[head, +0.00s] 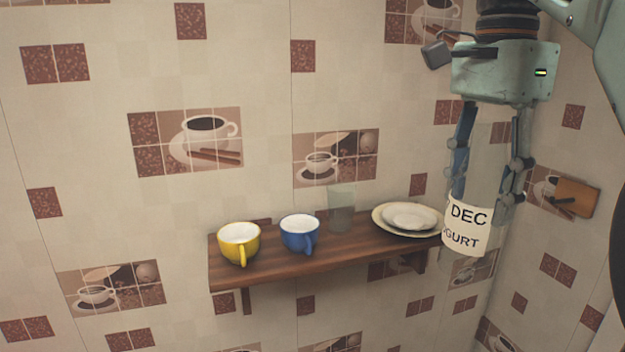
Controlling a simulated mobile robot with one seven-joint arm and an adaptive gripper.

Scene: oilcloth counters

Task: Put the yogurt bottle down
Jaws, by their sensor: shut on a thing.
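The yogurt bottle (466,237) shows as a pale, see-through bottle with a white label carrying dark letters, at the right in the head view. My gripper (487,190) points down and is shut on the bottle's upper part, one finger on each side. The bottle hangs upright in the picture, in front of the right end of the wooden shelf (275,262), and overlaps that end in view. I cannot tell how far it is from the shelf or whether it touches it.
On the shelf stand a yellow cup (238,244), a blue cup (299,234), a clear glass (341,210) and stacked pale plates (386,226) near the right end. Little bare shelf shows, mostly along the front edge. A tiled wall (120,220) is behind. An orange-brown block (574,197) is on the right wall.

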